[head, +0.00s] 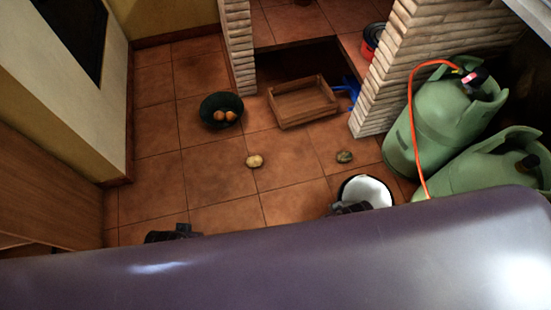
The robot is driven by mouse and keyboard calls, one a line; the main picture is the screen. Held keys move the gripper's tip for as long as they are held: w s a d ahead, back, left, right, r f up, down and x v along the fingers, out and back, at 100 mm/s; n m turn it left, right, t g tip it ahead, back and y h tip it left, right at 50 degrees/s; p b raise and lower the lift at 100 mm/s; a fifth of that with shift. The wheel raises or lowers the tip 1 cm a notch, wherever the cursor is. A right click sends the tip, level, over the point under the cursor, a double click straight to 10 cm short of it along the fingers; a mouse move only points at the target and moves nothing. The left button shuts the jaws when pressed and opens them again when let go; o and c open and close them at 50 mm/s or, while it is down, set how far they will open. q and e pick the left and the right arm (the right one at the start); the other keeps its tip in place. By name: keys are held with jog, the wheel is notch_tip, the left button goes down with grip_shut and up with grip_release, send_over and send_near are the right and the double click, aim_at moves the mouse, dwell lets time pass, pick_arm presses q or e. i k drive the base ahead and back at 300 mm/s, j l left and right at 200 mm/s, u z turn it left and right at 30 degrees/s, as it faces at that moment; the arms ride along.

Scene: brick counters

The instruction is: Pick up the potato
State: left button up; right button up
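A tan, roundish potato (254,161) lies on the reddish tiled surface near the middle of the head view. A darker, mottled lump (344,156) lies to its right, near the brick pillar; I cannot tell whether it is also a potato. The dark top of my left gripper (174,233) shows below and left of the tan potato, apart from it. My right gripper (349,208) shows by the white bowl, below the darker lump. A broad purple-grey surface hides most of both grippers. Their fingers are not clear, and I see nothing held.
A dark green bowl (221,103) with orange round items stands behind left. A wooden crate (302,102) sits behind the potato, with a blue object (351,90) beside it. A white bowl (367,190) is front right. Green gas cylinders (440,130) and brick pillars (395,75) bound the right. Tiles around the potato are clear.

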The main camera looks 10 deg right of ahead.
aim_at(254, 161)
jog(key=k, duration=1)
